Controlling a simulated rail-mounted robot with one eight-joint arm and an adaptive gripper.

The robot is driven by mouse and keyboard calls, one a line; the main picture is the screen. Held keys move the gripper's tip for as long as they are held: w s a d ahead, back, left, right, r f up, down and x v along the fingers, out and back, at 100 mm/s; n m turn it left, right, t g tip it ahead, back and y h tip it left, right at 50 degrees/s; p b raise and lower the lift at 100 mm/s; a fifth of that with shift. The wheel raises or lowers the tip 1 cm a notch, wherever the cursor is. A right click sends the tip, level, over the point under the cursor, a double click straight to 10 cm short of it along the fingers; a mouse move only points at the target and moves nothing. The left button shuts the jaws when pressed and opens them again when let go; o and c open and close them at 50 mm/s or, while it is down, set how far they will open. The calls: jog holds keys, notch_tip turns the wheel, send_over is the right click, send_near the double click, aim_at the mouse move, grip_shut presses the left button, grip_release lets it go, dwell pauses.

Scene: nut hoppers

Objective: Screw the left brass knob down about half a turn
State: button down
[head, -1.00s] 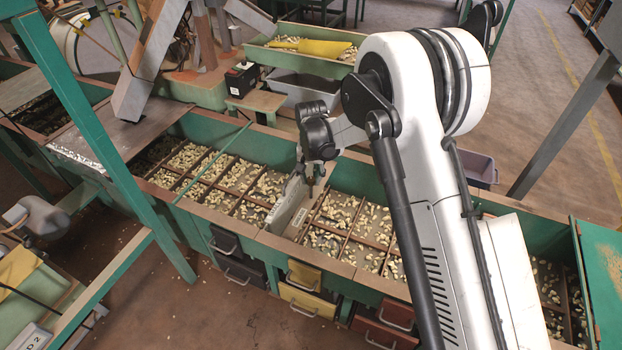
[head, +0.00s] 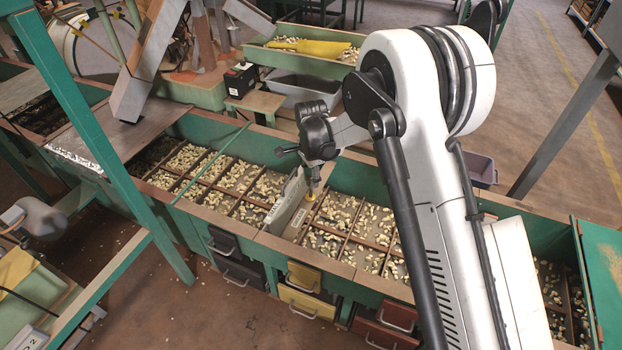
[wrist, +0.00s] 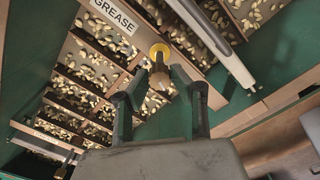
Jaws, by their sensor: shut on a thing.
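A brass knob (wrist: 159,51) shows in the wrist view just past my fingertips, beside the GREASE label (wrist: 114,15). In the head view this yellow brass knob (head: 310,196) is at the divider by the white panel (head: 287,203). My gripper (wrist: 157,77) points at it, with one finger on each side and the tips drawn in. It is shut on the knob; the exact contact is hard to see. In the head view my gripper (head: 312,184) is right above the knob.
Green hoppers with compartments of nuts (head: 240,178) lie on both sides of my gripper. Drawers (head: 305,302) are below the front edge. A long pale bar (wrist: 215,40) runs close to the fingers in the wrist view. A grey bin (head: 300,88) stands behind.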

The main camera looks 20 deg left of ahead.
jog(key=m, duration=1.2)
jog(key=shift+s+m, duration=0.1)
jog(key=shift+m, duration=0.3)
dwell(0.3)
jog(key=c, duration=1.5)
grip_release()
notch_tip(320, 180, up, 12)
jog(key=shift+r, duration=0.1)
